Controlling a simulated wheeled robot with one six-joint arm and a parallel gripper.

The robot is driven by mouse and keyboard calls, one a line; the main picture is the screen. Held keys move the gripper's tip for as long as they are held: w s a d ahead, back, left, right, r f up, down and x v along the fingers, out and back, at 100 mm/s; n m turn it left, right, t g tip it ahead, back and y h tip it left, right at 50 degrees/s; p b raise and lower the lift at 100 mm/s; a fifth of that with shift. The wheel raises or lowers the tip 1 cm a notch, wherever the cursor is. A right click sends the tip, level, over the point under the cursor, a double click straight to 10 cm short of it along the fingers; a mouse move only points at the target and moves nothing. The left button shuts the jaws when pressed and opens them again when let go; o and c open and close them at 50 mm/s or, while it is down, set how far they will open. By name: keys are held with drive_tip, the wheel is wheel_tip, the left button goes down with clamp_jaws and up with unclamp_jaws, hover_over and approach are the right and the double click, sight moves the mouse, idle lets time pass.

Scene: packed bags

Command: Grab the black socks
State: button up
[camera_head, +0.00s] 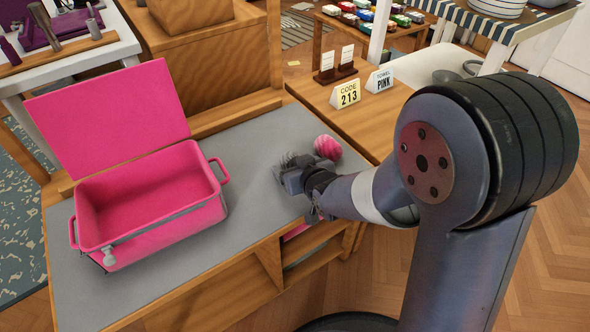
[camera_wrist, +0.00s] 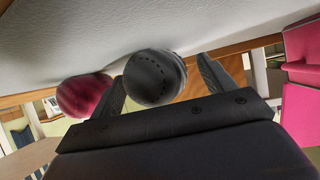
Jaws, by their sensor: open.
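The black socks (camera_wrist: 155,75) are a rolled dark grey-black ball with a dashed line on it, lying on the grey table top. In the wrist view they sit between the two fingers of my gripper (camera_wrist: 163,78), nearer the left finger. A gap shows between the socks and the right finger; I cannot tell whether the left finger touches them. In the head view my gripper (camera_head: 291,177) is low over the grey top, open, and the socks are mostly hidden by it.
A pink striped ball (camera_head: 327,147) lies just beside my gripper and close to the left finger in the wrist view (camera_wrist: 82,96). An open, empty pink case (camera_head: 215,207) stands to the left. Signs reading "CODE 213" (camera_head: 346,94) and "TOWEL PINK" (camera_head: 380,80) stand behind.

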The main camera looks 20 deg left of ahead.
drive_tip(key=shift+w+a+f, duration=0.2)
drive_tip(key=shift+w+a, duration=0.05)
drive_tip(key=shift+w, duration=0.05)
drive_tip(key=shift+c, duration=0.2)
drive_tip(key=shift+r, duration=0.1)
drive_tip(key=c, duration=1)
